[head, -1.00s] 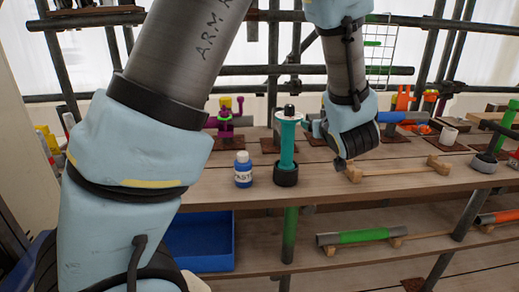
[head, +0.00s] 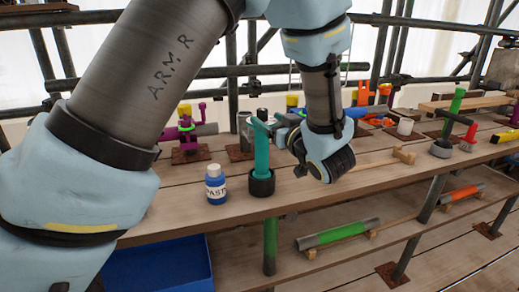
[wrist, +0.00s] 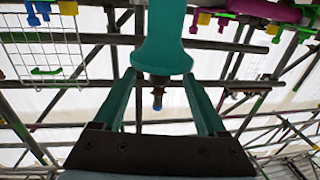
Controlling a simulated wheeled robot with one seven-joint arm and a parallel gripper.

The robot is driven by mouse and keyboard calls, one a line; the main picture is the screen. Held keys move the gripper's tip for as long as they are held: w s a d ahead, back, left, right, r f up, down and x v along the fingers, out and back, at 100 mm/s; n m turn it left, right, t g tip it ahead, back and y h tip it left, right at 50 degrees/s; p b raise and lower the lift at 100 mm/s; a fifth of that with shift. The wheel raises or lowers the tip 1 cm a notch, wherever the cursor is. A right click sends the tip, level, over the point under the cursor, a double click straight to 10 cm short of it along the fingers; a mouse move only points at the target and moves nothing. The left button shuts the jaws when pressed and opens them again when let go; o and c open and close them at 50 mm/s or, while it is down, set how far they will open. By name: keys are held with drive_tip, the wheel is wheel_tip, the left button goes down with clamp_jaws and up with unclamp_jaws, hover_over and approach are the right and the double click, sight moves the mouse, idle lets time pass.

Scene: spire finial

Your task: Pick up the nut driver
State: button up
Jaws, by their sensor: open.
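A teal upright tool, which I take for the nut driver (head: 262,155), stands in a black round cup (head: 262,184) on the wooden bench, right of the blue bottle. In the head view my gripper (head: 267,125) is at its upper end, coming in from the right; the fingers are small there and partly blend with the teal. In the wrist view a teal flared shaft (wrist: 165,40) reaches down from the top edge, between my open fingers (wrist: 158,78). I cannot tell whether they touch it.
A blue bottle labelled PASTE (head: 216,186) stands close left of the cup. Magenta and yellow clamps (head: 187,130) are behind. A green T-handled tool (head: 453,112) stands far right. A blue bin (head: 160,268) is below the bench. Scaffold tubes cross the back.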

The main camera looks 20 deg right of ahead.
sight(257, 112)
drive_tip(key=shift+w, duration=0.9)
drive_tip(key=w+p, duration=0.1)
drive_tip(key=w, duration=0.1)
drive_tip(key=w+p, duration=0.1)
drive_tip(key=w, duration=0.1)
drive_tip(key=shift+w+a+p, duration=0.2)
drive_tip(key=shift+w+p, duration=0.05)
drive_tip(key=shift+p, duration=0.1)
drive_tip(key=shift+w, duration=0.45)
drive_tip(key=shift+f, duration=0.1)
drive_tip(key=shift+c, duration=0.2)
clamp_jaws()
